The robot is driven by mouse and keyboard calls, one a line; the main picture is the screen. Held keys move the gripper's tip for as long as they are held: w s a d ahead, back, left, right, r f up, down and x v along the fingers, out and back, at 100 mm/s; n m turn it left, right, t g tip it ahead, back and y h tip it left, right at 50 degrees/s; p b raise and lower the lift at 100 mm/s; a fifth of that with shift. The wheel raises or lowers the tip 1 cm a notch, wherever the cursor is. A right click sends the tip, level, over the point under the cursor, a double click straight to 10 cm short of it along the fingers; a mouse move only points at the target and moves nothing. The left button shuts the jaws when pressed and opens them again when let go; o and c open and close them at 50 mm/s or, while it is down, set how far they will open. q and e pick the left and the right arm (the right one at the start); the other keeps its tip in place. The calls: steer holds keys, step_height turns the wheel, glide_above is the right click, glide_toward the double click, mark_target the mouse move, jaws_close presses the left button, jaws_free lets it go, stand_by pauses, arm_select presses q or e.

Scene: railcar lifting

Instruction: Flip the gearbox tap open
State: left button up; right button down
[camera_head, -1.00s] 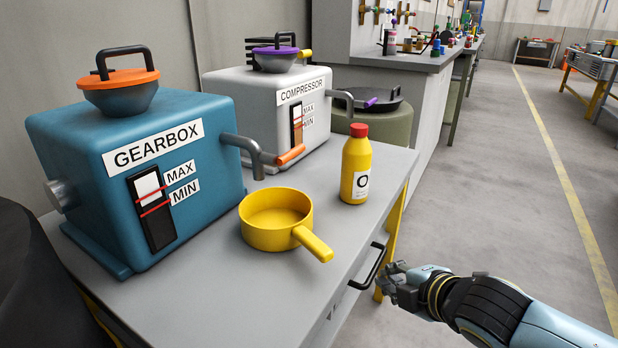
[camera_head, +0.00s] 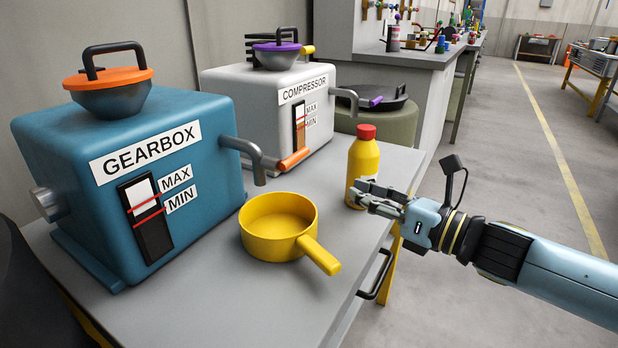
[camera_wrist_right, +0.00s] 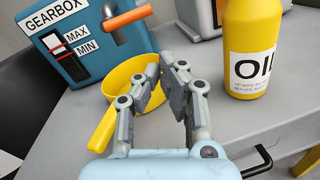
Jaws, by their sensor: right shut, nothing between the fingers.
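The blue gearbox (camera_head: 100,190) stands on the left of the grey workbench. Its tap is a bent grey spout (camera_head: 252,155) on the right side with an orange handle (camera_head: 294,160) sticking out to the right. The tap (camera_wrist_right: 128,18) also shows at the top of the right wrist view. My right gripper (camera_head: 360,194) is shut and empty above the bench's right edge, to the right of the tap and apart from it. In the head view it covers the lower part of the oil bottle. My left gripper is out of view.
A yellow pan (camera_head: 275,230) sits below the tap, its handle pointing front right. The yellow oil bottle (camera_head: 364,160) with a red cap stands right of it. The white compressor (camera_head: 240,90) stands behind. A drawer handle (camera_head: 378,275) juts from the bench's front.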

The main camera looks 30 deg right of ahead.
steer(key=n+y, duration=0.2)
steer(key=n, duration=0.3)
steer(key=shift+s+a+r+g+y, duration=0.25)
steer(key=shift+s+a+g+y, duration=0.05)
steer(key=shift+a+y, duration=0.1)
steer(key=x, duration=1)
steer(key=shift+p, duration=0.4)
steer(key=shift+d, duration=0.1)
steer(key=shift+n+b, duration=0.3)
steer(key=shift+b, duration=0.1)
